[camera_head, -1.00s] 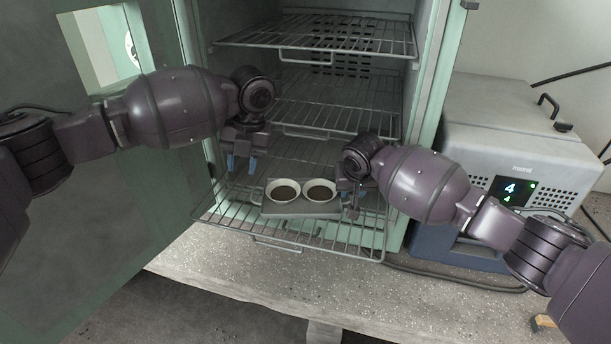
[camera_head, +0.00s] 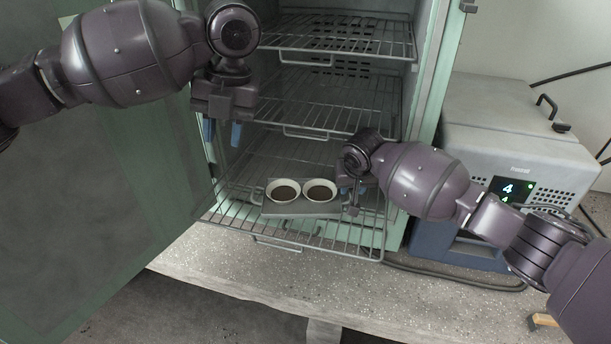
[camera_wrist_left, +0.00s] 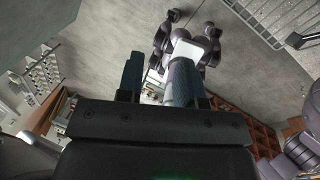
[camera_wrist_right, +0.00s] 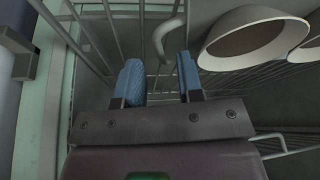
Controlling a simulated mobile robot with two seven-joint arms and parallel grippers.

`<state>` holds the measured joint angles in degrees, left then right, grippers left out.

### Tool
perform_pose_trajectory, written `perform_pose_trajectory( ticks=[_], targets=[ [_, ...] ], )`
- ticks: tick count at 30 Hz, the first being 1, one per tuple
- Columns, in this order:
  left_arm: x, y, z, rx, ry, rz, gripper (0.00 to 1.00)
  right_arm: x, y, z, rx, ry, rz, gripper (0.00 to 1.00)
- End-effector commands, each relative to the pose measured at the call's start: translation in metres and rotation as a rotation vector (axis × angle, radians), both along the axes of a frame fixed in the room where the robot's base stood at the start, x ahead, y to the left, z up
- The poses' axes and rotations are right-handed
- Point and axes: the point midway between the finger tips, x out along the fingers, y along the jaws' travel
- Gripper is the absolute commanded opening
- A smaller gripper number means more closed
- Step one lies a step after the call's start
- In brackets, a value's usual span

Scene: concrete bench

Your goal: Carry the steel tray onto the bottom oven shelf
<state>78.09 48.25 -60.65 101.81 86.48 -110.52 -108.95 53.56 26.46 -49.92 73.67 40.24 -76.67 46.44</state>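The steel tray (camera_head: 300,209) lies on the pulled-out bottom oven shelf (camera_head: 335,241) and carries two white bowls (camera_head: 284,199) (camera_head: 319,198) with dark contents. My left gripper (camera_head: 222,132) is open and empty, up and left of the tray, in front of the oven's left side. My right gripper (camera_head: 352,192) is at the tray's right end. In the right wrist view its fingers (camera_wrist_right: 160,82) are apart, with a curved metal handle (camera_wrist_right: 163,40) just past their tips and a bowl (camera_wrist_right: 245,42) to the right. Nothing is visibly clamped.
Two wire racks (camera_head: 330,37) (camera_head: 320,98) are above inside the oven. The open green door (camera_head: 95,190) stands at left. A grey instrument box (camera_head: 520,140) with a lit display stands right of the oven. Bare speckled bench (camera_head: 270,285) is in front.

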Motion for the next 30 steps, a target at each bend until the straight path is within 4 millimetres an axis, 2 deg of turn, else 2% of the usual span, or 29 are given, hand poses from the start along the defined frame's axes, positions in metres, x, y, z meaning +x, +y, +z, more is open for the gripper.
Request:
perform_pose_trajectory(
  ticks=[7,11,24,30],
  targets=[
    [-0.007,0.000,0.011,0.000,0.001,0.000,0.34,0.000,0.000,0.002,0.000,0.000,0.000,0.34],
    [-0.008,0.000,0.011,0.000,0.001,0.000,0.34,-0.004,0.000,0.012,0.001,-0.001,0.000,0.34],
    [-0.008,0.000,0.011,0.000,0.001,0.000,0.34,-0.035,-0.001,0.084,0.000,-0.003,0.002,0.34],
    [-0.008,0.000,0.011,0.000,0.001,0.000,0.34,-0.044,-0.001,0.105,0.001,-0.001,0.000,0.34]
  ],
)
